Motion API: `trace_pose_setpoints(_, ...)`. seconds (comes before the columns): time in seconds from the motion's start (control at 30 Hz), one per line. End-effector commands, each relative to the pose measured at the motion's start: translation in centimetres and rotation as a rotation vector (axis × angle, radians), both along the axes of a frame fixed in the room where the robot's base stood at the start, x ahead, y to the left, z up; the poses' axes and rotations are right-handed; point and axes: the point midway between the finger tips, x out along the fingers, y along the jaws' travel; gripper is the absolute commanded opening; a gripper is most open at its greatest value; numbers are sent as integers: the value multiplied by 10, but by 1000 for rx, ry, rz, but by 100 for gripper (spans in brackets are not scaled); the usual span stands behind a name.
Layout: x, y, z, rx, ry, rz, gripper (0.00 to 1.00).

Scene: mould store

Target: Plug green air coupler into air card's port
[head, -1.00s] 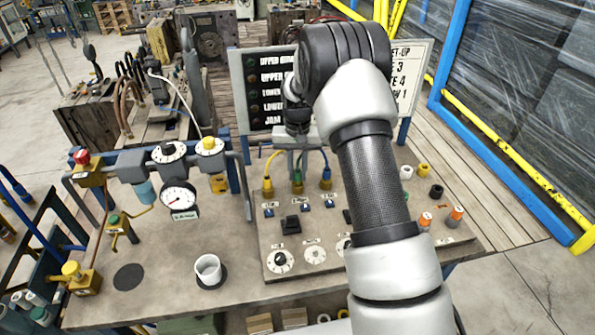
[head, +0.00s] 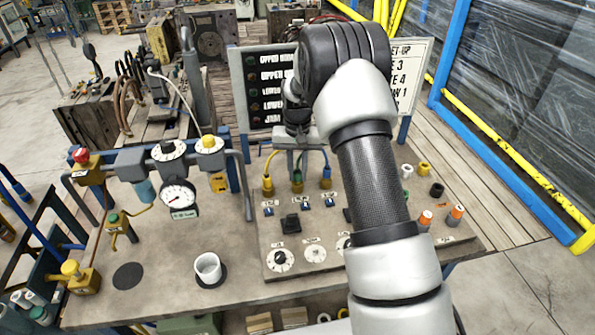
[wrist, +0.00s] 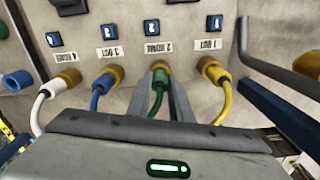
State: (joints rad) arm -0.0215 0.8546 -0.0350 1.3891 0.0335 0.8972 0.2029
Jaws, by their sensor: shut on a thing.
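The green air coupler (wrist: 160,82) stands between the two fingers of my gripper (wrist: 161,92), which is shut on it. Its green hose runs back toward my wrist. Its front end is at a brass port collar (wrist: 160,66) on the grey panel, in line with the label marked 2. How deep it sits in the port cannot be told. In the head view the green coupler (head: 297,178) shows under my gripper (head: 297,160), between a yellow coupler (head: 267,183) and a blue coupler (head: 326,179).
Yellow (wrist: 217,78), blue (wrist: 104,82) and white (wrist: 54,88) hoses sit in ports close beside my fingers. Knobs and switches cover the panel (head: 345,212). A white cup (head: 208,268) and a pressure gauge (head: 178,196) stand to the left. The bench's front left is mostly clear.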

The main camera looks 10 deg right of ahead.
Motion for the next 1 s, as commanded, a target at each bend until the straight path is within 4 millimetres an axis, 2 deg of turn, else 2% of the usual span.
trace_pose_setpoints(0.33, 0, 0, -3, 0, 1, 0, 0)
trace_pose_setpoints(0.37, 0, 0, -3, 0, 1, 0, 24)
trace_pose_setpoints(0.47, 0, 0, -3, 0, 1, 0, 41)
trace_pose_setpoints(0.67, 0, 0, -3, 0, 0, 0, 41)
trace_pose_setpoints(0.77, 0, 0, -3, 0, 1, 0, 56)
trace_pose_setpoints(1.0, 0, 0, -3, 0, 0, 0, 57)
